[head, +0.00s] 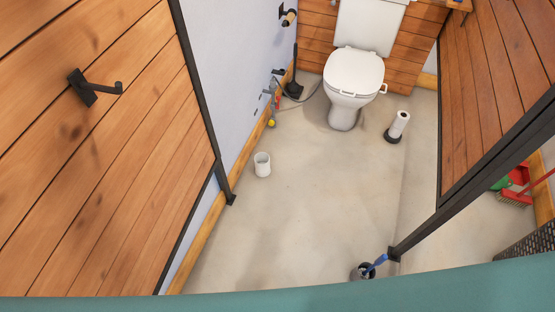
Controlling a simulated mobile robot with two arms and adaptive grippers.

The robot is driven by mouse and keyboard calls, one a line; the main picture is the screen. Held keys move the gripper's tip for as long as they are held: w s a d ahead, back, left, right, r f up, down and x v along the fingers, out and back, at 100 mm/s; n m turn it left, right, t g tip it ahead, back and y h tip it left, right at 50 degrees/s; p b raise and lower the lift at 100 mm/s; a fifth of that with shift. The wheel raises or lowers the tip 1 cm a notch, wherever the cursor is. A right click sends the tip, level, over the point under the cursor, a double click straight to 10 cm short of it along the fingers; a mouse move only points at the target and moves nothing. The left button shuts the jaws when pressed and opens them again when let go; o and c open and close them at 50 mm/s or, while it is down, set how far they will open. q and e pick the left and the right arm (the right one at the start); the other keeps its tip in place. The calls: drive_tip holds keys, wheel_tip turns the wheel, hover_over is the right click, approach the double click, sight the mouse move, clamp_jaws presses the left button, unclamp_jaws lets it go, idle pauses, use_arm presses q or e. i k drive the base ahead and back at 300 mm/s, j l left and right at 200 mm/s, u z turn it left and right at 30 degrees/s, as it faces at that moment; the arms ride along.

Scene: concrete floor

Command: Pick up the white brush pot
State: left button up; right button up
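The white brush pot (262,165) stands upright and open on the concrete floor, left of the middle of the head view. It is near the left wall and the end of the left wooden partition. It looks empty inside. Neither of my grippers shows in the head view.
A dark pot with a blue brush (374,264) is in front. Wooden partitions (120,140) flank the clear middle floor.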

sight(262, 161)
drive_tip(key=i+l+u, duration=0.25)
drive_tip(key=i, duration=0.25)
drive_tip(key=i+l+u, duration=0.25)
drive_tip(key=i, duration=0.25)
